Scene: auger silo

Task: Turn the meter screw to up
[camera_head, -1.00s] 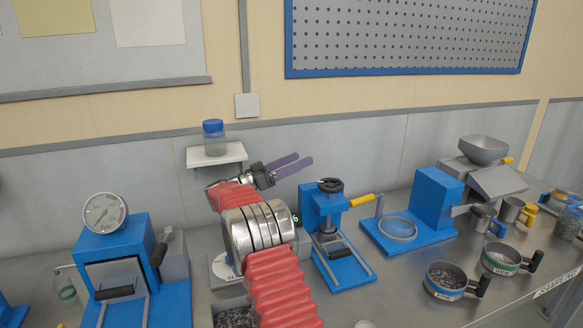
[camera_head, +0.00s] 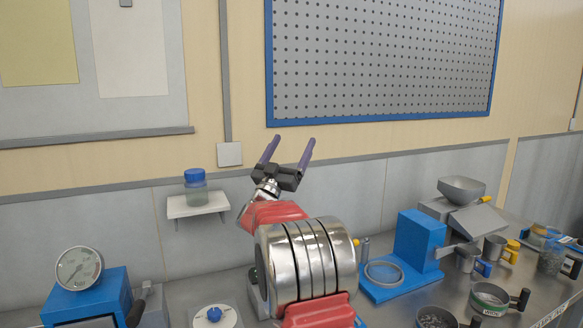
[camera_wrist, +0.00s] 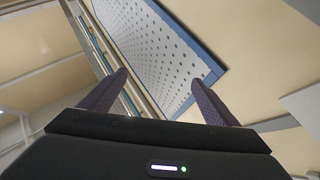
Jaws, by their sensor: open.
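No part in view is clearly marked as the meter screw. A round white dial plate with a blue knob (camera_head: 214,314) shows at the bottom of the head view, left of my arm; its marks are too small to read. My gripper (camera_head: 291,150) is open and empty, raised in front of the wall with its purple fingers pointing up, well above the bench and the dial. My arm hides the middle of the bench.
A blue-lidded jar (camera_head: 196,188) stands on a small wall shelf (camera_head: 199,205) left of my gripper. A gauge (camera_head: 80,268) on a blue machine (camera_head: 88,299) is at left. A blue stand (camera_head: 418,242), grey hopper (camera_head: 462,188) and several cups are at right. The pegboard (camera_head: 385,60) hangs above.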

